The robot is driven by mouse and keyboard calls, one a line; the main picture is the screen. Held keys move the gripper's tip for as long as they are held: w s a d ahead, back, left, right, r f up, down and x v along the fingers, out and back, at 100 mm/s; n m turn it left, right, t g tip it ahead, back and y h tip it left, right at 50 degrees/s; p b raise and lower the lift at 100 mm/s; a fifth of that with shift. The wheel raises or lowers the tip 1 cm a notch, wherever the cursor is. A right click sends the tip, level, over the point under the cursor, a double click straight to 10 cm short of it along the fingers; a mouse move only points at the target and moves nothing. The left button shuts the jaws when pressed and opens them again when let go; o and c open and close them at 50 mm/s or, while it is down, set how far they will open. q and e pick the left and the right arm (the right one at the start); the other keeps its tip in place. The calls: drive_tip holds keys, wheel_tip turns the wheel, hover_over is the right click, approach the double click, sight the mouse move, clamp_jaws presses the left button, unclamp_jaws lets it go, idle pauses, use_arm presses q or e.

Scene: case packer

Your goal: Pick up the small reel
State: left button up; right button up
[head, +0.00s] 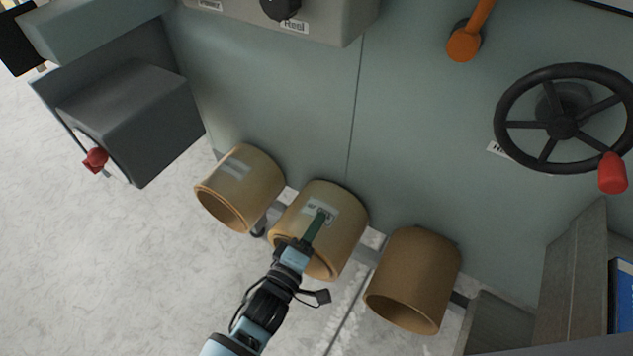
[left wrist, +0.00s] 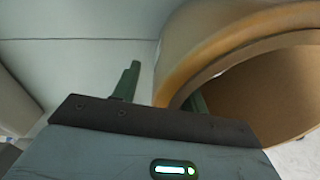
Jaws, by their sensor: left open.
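Three brown, hollow, cylindrical reels hang in a row low on the green machine front: a left reel (head: 262,170), a middle reel (head: 345,225) and a right reel (head: 420,270). I cannot tell for certain which is the small reel; the left one looks smallest. My left gripper (head: 313,232) is at the middle reel's near end, one green finger lying over its labelled outer side. In the left wrist view, the reel's wall (left wrist: 185,50) lies between the two open fingers (left wrist: 162,88), the right finger partly hidden at the bore. My right gripper is not in view.
A grey box with a red knob (head: 130,110) juts out at the left. A black handwheel (head: 563,122) and an orange lever (head: 465,42) are on the panel at the right. A grey panel (head: 575,270) stands at lower right. The floor at left is clear.

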use_arm(q)
drive_tip(key=shift+w+d, duration=0.2)
drive_tip(key=shift+w, duration=0.1)
clamp_jaws()
drive_tip(key=shift+r, duration=0.15)
idle(1.1)
